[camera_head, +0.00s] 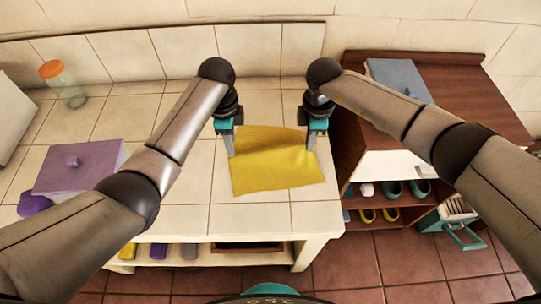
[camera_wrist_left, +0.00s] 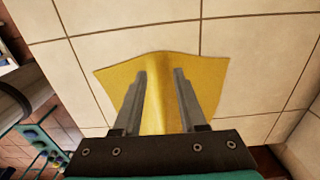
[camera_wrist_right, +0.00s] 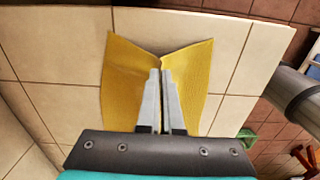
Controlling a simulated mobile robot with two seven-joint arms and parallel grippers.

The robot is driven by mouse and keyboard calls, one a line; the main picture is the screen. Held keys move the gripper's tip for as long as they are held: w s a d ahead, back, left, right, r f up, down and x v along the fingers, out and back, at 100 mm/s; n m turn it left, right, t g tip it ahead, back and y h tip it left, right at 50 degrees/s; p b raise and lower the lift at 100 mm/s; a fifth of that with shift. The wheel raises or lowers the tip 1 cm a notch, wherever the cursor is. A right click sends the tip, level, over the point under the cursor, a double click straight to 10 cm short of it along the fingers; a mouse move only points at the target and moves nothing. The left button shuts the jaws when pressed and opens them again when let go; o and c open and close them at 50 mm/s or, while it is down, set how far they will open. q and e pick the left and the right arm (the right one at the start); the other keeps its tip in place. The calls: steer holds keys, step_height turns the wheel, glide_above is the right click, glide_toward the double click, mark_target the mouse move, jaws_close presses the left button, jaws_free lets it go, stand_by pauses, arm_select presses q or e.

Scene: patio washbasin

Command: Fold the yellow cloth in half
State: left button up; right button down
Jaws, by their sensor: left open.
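The yellow cloth (camera_head: 275,175) lies on the tiled counter, with a raised crease running across it between my two grippers. My left gripper (camera_head: 229,145) is at the cloth's left edge. In the left wrist view its fingers (camera_wrist_left: 160,74) are apart, with a raised ridge of the cloth (camera_wrist_left: 205,75) between them. My right gripper (camera_head: 312,143) is at the cloth's right edge. In the right wrist view its fingers (camera_wrist_right: 161,74) are close together on a pinched ridge of the cloth (camera_wrist_right: 125,85).
A purple box (camera_head: 78,168) and a glass jar with an orange lid (camera_head: 64,86) stand on the left of the counter. A brown cabinet (camera_head: 440,85) with shoes below is at the right. Counter (camera_head: 250,218) in front of the cloth is clear.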

arm_select(q)
steer(key=o, duration=0.5)
arm_select(e)
jaws_free()
stand_by(0.9)
arm_select(q)
step_height(320, 180, up, 5)
steer(key=p, duration=0.5)
steer(key=shift+r, duration=0.2)
arm_select(e)
step_height(320, 180, up, 6)
steer(key=shift+f, duration=0.2)
